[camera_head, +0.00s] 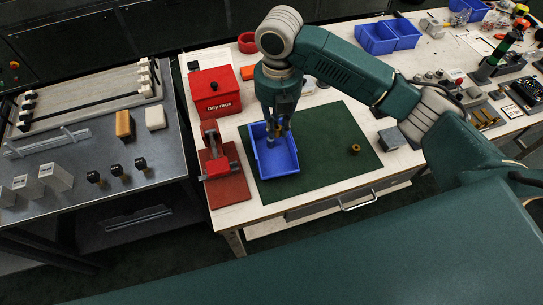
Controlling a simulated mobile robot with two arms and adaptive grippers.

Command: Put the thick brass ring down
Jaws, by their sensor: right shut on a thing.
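My right gripper (277,133) points down over the blue tray (285,163) on the green mat (325,174). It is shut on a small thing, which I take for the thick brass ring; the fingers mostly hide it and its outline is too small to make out. I cannot tell whether it touches the tray floor. Another small brass-coloured ring or bushing (355,149) sits on the mat, right of the tray and apart from it. My left gripper is not in view.
A red vise (214,158) on a red base and a red box marked for oily rags (214,92) stand left of the mat. Blue bins (388,38) stand at the back. A grey block (391,139) lies by the mat's right edge. The mat's right part is mostly clear.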

